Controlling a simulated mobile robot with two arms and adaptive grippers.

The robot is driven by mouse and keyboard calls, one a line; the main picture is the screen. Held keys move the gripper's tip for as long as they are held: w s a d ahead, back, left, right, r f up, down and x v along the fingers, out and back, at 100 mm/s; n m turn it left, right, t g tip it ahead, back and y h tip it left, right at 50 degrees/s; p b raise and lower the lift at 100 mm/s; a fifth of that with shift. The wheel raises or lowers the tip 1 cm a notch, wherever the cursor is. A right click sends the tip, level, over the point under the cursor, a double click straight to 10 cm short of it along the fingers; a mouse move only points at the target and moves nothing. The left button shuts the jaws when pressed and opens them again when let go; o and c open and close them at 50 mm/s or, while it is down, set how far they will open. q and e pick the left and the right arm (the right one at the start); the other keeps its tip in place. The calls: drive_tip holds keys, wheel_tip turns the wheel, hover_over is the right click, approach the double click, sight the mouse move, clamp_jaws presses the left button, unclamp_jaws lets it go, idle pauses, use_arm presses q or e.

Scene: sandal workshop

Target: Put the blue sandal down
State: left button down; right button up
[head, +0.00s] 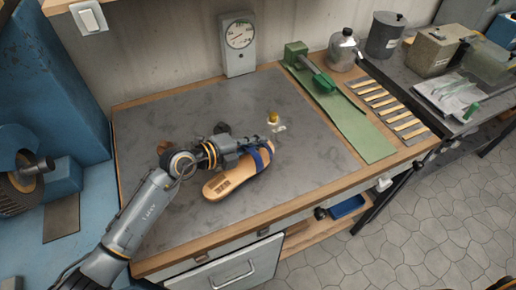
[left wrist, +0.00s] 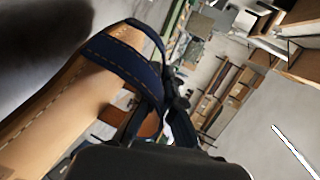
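The blue sandal (head: 224,184) has a tan sole and a dark blue strap with light stitching. In the head view it is over the front middle of the grey worktop, heel towards the lower left. My left gripper (head: 254,150) is at its strap and appears shut on it. In the left wrist view the sandal (left wrist: 98,85) fills the left side, with the dark fingers (left wrist: 178,112) against the strap. The fingertips are partly hidden. I cannot tell whether the sole touches the worktop. My right gripper is not in view.
The worktop (head: 310,165) has free room right of the sandal. A small yellow-topped item (head: 272,118) and a dark lump (head: 222,128) lie behind it.

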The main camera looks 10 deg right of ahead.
use_arm(q)
drive_tip(key=shift+w+d+f, duration=0.2)
drive_tip(key=shift+w+f, duration=0.05)
drive_tip(key=shift+f, duration=1.6)
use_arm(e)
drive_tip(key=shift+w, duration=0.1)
use_arm(q)
drive_tip(key=shift+f, duration=0.1)
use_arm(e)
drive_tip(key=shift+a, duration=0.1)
use_arm(q)
drive_tip(key=c, duration=1.5)
unclamp_jaws()
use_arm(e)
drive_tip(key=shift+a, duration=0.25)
